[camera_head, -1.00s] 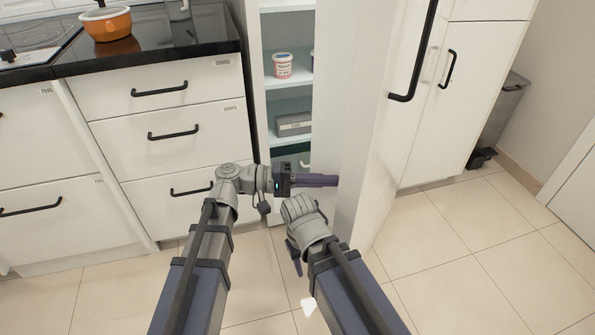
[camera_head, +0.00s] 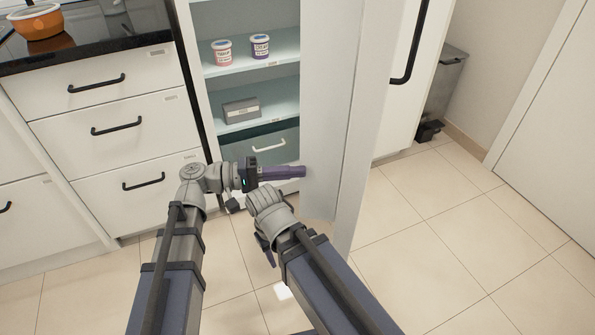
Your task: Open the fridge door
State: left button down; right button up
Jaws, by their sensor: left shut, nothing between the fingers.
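The fridge stands partly open, with its interior shelf (camera_head: 262,112) visible at the centre top. The white fridge door (camera_head: 362,130) is swung out to the right, and its black handle (camera_head: 411,50) is on the outer face. My left gripper (camera_head: 303,172) is shut and empty. It points right in front of the opening, with its tip at the inner side of the door; I cannot tell whether it touches. My right arm reaches up at the bottom centre, beside the left one.
Two tubs (camera_head: 222,52) and a grey box (camera_head: 241,109) sit on the shelves. Drawers with black handles (camera_head: 117,125) are on the left. A grey bin (camera_head: 441,95) stands by the right wall. The tiled floor (camera_head: 450,240) at right is clear.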

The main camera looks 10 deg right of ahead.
pick_arm(q)
jog(key=a, duration=0.6)
jog(key=shift+w+a, duration=0.35)
jog(key=c, duration=1.5)
grip_release()
jog(key=o, duration=0.5)
notch_tip(320, 180, down, 6)
jog(key=t+y, duration=0.1)
jog(key=y, duration=0.2)
jog(key=shift+s+a+f+n, duration=0.15)
jog(key=shift+s+a+n, duration=0.2)
jog(key=shift+s, duration=0.1)
jog(key=shift+o, duration=0.6)
notch_tip(320, 180, down, 6)
jog(key=s+a+y+p, duration=0.1)
jog(key=a+y, duration=0.1)
jog(key=y, duration=0.2)
jog(key=shift+s+a+y, duration=0.25)
jog(key=shift+y, duration=0.05)
jog(key=s+a+m+t+y+p, duration=0.1)
jog(key=s+a+m+y+p, duration=0.2)
jog(key=y, duration=0.8)
jog(key=s+a+p, duration=0.2)
jog(key=a+p, duration=0.2)
jog(key=p, duration=0.1)
jog(key=shift+s+a+f+y, duration=0.2)
jog(key=shift+s+y, duration=0.1)
jog(key=shift+s, duration=0.1)
